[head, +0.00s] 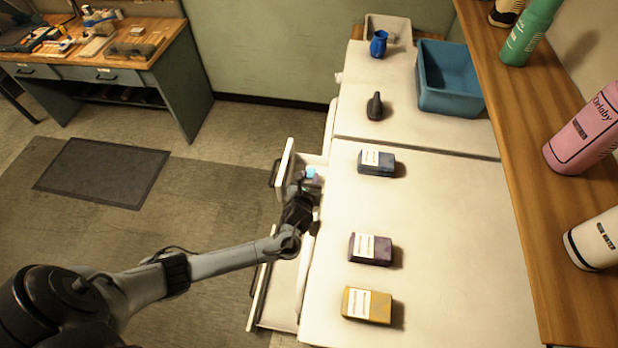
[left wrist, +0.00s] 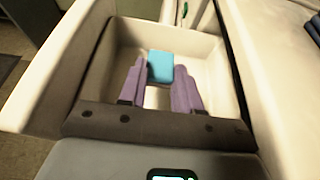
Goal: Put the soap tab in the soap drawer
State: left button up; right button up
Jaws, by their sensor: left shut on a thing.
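The soap tab (head: 311,173) is a small light blue block. In the left wrist view the tab (left wrist: 160,66) sits between the tips of my left gripper's two purple-grey fingers (left wrist: 158,82). My left gripper (head: 308,182) is shut on it in the head view. The soap drawer (head: 285,160) is pulled open to the left of the white machine top, and the gripper and tab are over its cavity. In the left wrist view the drawer's pale walls (left wrist: 204,38) surround the tab. I cannot tell whether the tab touches the drawer floor. My right gripper is not in view.
Several labelled boxes, such as a purple one (head: 370,249) and a yellow one (head: 367,305), lie on the white top (head: 450,250). A blue bin (head: 428,95) stands farther back. A wooden shelf (head: 545,150) with bottles runs along the right. Another open front (head: 262,296) juts out nearer me.

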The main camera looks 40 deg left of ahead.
pick_arm(q)
jog(key=shift+f, duration=0.2)
jog(key=shift+f, duration=0.5)
